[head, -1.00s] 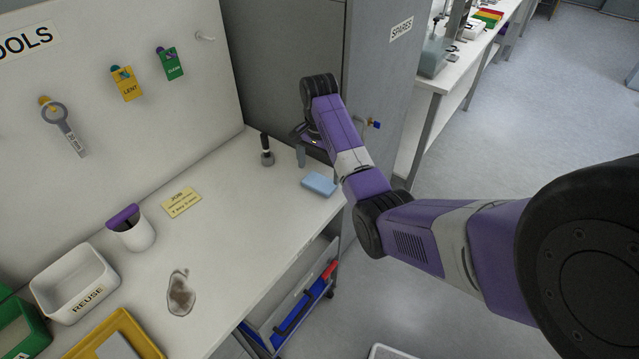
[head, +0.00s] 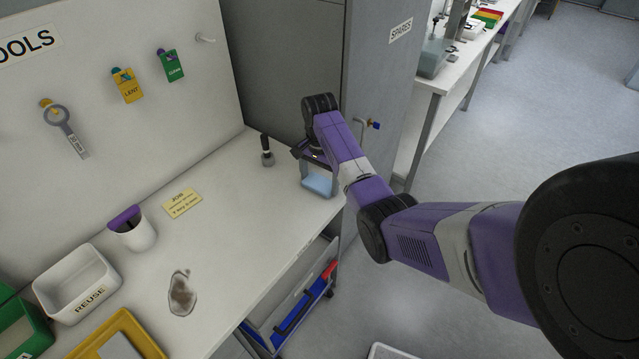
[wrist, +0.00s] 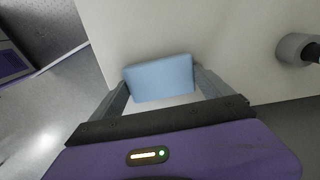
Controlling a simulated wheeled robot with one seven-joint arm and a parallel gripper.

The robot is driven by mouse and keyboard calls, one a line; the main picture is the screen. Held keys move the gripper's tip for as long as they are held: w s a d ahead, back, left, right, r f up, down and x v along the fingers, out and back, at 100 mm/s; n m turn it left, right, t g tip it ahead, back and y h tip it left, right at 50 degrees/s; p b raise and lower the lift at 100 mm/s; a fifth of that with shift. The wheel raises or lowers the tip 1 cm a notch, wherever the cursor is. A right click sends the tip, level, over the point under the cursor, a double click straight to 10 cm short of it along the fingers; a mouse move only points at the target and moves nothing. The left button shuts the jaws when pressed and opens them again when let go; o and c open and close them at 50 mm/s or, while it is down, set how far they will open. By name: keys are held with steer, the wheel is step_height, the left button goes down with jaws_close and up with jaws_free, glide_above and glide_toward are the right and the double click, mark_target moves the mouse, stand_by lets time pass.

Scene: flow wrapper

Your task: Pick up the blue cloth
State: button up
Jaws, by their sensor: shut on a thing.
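The blue cloth (head: 318,186) is a light blue folded block at the right end of the white bench, near its front edge. My gripper (head: 319,188) reaches down over it with one finger on each side. In the wrist view the cloth (wrist: 160,78) sits between the two fingertips of my gripper (wrist: 162,80), which touch its left and right ends. It appears to be at the bench surface; I cannot tell any gap beneath it.
A dark-handled tool (head: 266,150) stands upright just left of my gripper. A grey cabinet (head: 385,100) rises behind. A yellow card (head: 183,203), a stained rag (head: 182,293), a white cup (head: 135,232) and a white REUSE bin (head: 75,283) are further left on the bench (head: 225,240).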

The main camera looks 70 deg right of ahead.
steer(key=shift+r, duration=0.15)
step_height(320, 180, up, 8)
steer(key=shift+w, duration=0.1)
step_height(320, 180, up, 6)
steer(key=p, duration=0.6)
glide_above(319, 182)
steer(key=shift+r+p, duration=0.45)
steer(key=shift+r, duration=2.35)
